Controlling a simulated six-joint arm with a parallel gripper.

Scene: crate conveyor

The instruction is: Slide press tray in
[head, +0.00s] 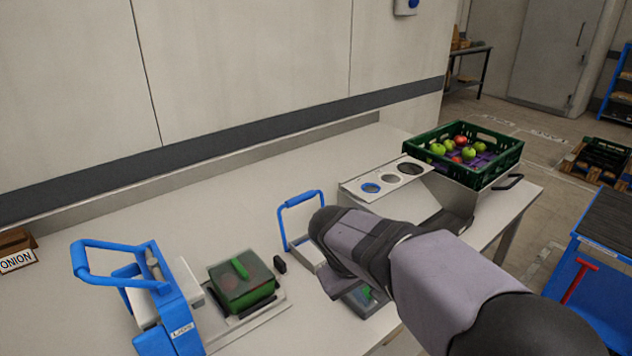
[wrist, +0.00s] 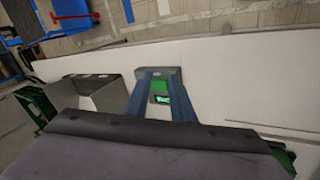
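The press (head: 165,300), with a blue frame and raised blue handle, stands at the left front of the bench. A pale tray (head: 265,312) extends from its right side. A green box with a translucent lid (head: 240,283) sits on the tray, clear of the press frame. A small black knob (head: 280,264) stands by the box's right corner. My gripper is hidden behind my arm in the head view. In the wrist view, two dark-blue bars (wrist: 160,96) flank a green patch; I cannot tell whether they are my fingers or part of a device.
A blue hoop handle (head: 302,200) stands behind my arm. A grey device (head: 362,298) lies under it near the front edge. A chute with round holes (head: 390,180) and a green crate (head: 500,165) of apples are at right. Bare bench lies behind the press.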

